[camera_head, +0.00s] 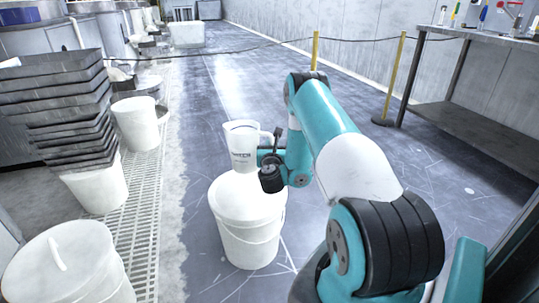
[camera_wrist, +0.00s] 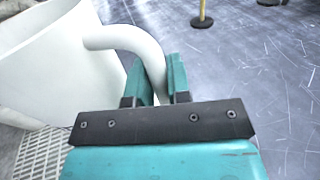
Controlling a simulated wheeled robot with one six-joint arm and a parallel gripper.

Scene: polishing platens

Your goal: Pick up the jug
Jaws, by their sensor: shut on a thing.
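The white jug (camera_head: 243,148) stands upright on or just above the lid of a white bucket (camera_head: 250,225); I cannot tell if its base touches the lid. It has dark print on its side. In the wrist view the jug (camera_wrist: 45,60) fills the left, with its curved handle (camera_wrist: 125,40) running down between my fingers. My gripper (camera_wrist: 158,82) is shut on the handle, with one teal finger on each side. In the head view my gripper (camera_head: 276,145) is at the right side of the jug, partly hidden by my wrist.
Stacked dark trays (camera_head: 60,105) and several white buckets stand at the left, by a floor grating (camera_head: 140,215). A workbench (camera_head: 480,38) with tools is at the right. Yellow posts (camera_head: 394,78) carry a rope across the aisle. The floor behind the bucket is clear.

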